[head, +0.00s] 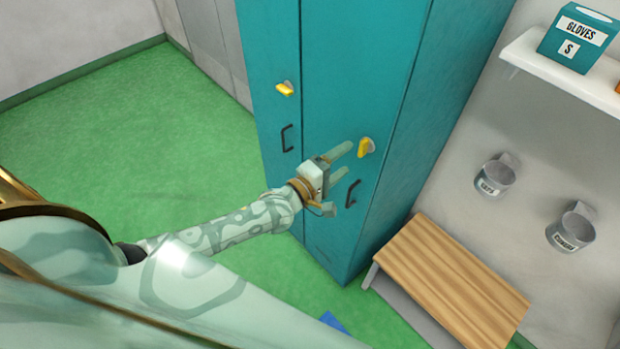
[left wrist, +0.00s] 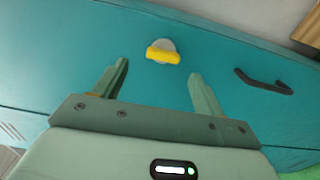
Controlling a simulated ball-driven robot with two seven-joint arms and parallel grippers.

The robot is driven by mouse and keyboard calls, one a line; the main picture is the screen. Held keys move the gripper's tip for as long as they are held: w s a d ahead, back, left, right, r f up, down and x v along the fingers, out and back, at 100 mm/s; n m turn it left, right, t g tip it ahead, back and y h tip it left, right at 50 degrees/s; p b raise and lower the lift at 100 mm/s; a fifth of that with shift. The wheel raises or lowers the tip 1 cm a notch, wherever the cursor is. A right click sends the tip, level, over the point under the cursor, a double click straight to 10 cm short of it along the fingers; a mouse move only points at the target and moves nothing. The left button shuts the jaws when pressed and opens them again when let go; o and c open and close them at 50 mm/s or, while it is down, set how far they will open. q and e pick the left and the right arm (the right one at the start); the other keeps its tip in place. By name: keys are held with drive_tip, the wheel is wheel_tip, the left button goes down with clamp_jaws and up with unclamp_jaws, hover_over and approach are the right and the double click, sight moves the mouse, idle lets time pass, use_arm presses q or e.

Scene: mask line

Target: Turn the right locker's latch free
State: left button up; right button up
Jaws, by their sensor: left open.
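The right locker (head: 385,65) is a tall teal door with a yellow latch (head: 365,147) on a pale round base and a dark handle (head: 352,193) below it. My left gripper (head: 342,162) is open in front of this door, with its fingers pointing toward the latch. In the left wrist view the latch (left wrist: 163,53) lies ahead of the gap between the open fingers (left wrist: 158,82), apart from both, and the dark handle (left wrist: 263,82) is to the right. The left locker has its own yellow latch (head: 286,88) and dark handle (head: 287,138). My right gripper is not in view.
A wooden bench (head: 452,285) stands right of the lockers. A white shelf (head: 560,70) holds a teal gloves box (head: 578,38), and two grey wall cups (head: 495,176) hang below it. Green floor (head: 130,150) is clear at the left.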

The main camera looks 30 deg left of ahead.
use_arm(q)
drive_tip(key=v, duration=1.1)
drive_tip(key=shift+s+r, duration=0.2)
drive_tip(key=shift+r, duration=0.05)
drive_tip(key=shift+d, duration=0.1)
drive_tip(key=s+a+f+m+g+y+b, duration=0.1)
drive_tip(key=s+a+f+m+g+b, duration=0.25)
drive_tip(key=f, duration=0.75)
drive_tip(key=s+a+f+m+g+y, duration=0.2)
drive_tip(key=s+a+f+m, duration=0.3)
drive_tip(key=f, duration=0.6)
drive_tip(key=s+a+f+m+g+y+b, duration=0.1)
drive_tip(key=s+f+m+g+b, duration=0.15)
drive_tip(key=f+m, duration=0.65)
drive_tip(key=s+a+f+g+y+b, duration=0.1)
drive_tip(key=s+f+g+y+b, duration=0.35)
drive_tip(key=s+f, duration=1.3)
drive_tip(key=s+d+f+g+h+b, duration=0.2)
drive_tip(key=s+d+f+b, duration=0.3)
drive_tip(key=f, duration=0.3)
drive_tip(key=shift+s+d+f+g, duration=0.15)
drive_tip(key=shift+s+d+g, duration=0.3)
drive_tip(key=shift+d+g, duration=0.35)
